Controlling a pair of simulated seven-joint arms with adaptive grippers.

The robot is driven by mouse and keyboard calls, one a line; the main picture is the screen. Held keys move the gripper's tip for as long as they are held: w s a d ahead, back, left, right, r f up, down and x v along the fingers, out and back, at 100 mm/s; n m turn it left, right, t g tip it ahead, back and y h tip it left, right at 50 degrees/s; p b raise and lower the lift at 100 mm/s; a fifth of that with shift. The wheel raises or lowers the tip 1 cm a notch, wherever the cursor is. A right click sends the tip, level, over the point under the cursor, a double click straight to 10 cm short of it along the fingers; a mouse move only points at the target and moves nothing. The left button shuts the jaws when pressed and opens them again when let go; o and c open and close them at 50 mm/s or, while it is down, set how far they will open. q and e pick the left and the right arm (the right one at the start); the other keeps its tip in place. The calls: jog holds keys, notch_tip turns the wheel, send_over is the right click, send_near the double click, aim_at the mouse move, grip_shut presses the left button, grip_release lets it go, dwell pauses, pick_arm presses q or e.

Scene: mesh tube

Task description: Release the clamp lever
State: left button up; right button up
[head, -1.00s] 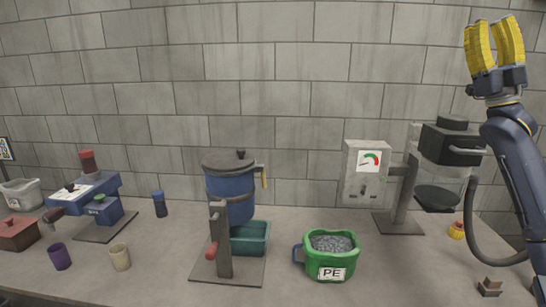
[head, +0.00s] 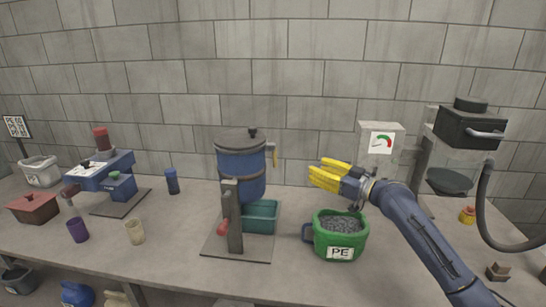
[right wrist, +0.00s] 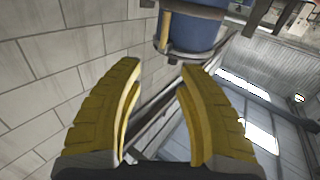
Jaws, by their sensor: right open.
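A blue vessel with a dark lid (head: 241,165) stands behind a grey post at the middle of the bench. A yellow lever (head: 274,155) hangs upright at the vessel's right side, and it also shows in the right wrist view (right wrist: 164,30). A red-knobbed handle (head: 223,226) is on the grey post (head: 234,220); I cannot tell for sure which of the two is the clamp lever. My right gripper (head: 317,174) is open and empty, right of the yellow lever and apart from it, with its fingers pointing left. My left gripper is not in view.
A green tub of grey pellets marked PE (head: 340,238) stands below my right forearm. A teal tray (head: 263,218) sits under the vessel. A blue device (head: 105,172) is at the left.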

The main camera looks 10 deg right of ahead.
aim_at(275, 156)
jog(key=x, duration=1.1)
jog(key=f+x, duration=0.1)
jog(key=x, duration=0.5)
jog(key=shift+a, duration=0.45)
jog(key=shift+c, duration=0.3)
jog(key=shift+s, duration=0.1)
grip_shut()
